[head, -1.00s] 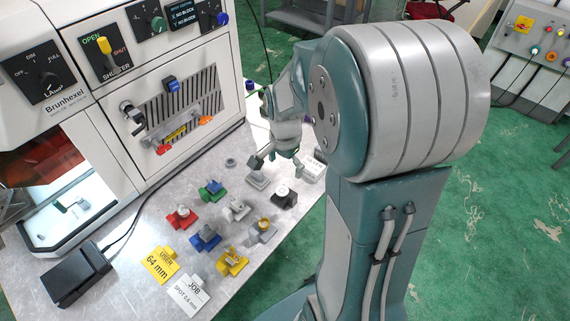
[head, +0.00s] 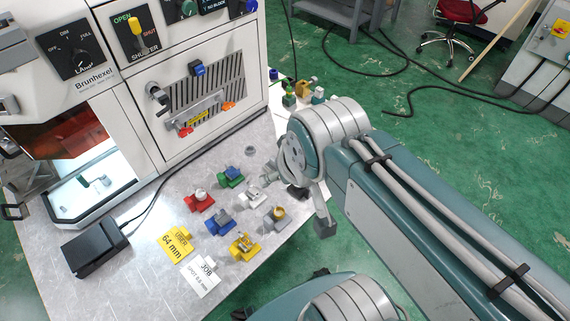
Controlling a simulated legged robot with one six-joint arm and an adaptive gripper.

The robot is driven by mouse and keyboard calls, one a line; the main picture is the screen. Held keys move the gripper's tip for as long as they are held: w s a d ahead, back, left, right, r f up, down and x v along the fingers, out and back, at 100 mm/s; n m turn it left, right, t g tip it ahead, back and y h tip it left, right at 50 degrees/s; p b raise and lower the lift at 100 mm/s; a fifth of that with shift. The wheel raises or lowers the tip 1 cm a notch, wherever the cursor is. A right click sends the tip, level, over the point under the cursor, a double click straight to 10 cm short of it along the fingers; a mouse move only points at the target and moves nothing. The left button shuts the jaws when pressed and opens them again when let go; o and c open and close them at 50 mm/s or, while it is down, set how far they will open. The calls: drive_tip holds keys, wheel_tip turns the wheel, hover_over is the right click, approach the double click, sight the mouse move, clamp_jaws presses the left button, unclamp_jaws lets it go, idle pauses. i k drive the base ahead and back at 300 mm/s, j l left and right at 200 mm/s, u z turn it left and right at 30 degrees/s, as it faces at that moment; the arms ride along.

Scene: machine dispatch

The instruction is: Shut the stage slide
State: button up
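The white machine marked Brunhexel (head: 140,100) stands at the left. No part is clearly labelled as the stage slide. Its lit chamber (head: 95,185) shows at lower left, with a small grey item inside and a dark handle-like bar (head: 14,211) at the picture's left edge. A grey rail with a yellow label (head: 197,117) and red and orange ends sits on the vented front panel. My gripper (head: 322,222) hangs beside the table's right edge, apart from the machine. My own arm partly covers it, so its opening is unclear. I see nothing held in it.
Several coloured fixtures, including a red one (head: 198,201) and a blue one (head: 219,222), stand on the metal table (head: 140,225). A black box (head: 95,247) with a cable lies front left.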

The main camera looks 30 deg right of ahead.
sight(42, 177)
drive_tip(key=u, duration=1.4)
drive_tip(key=i+j, duration=0.1)
drive_tip(key=j, duration=0.9)
drive_tip(key=j+z, duration=0.1)
drive_tip(key=j, duration=0.9)
drive_tip(key=i+j, duration=0.8)
drive_tip(key=i, duration=0.15)
drive_tip(key=i+l, duration=0.1)
drive_tip(key=i, duration=0.25)
drive_tip(key=i+l, duration=0.15)
drive_tip(key=i, duration=0.2)
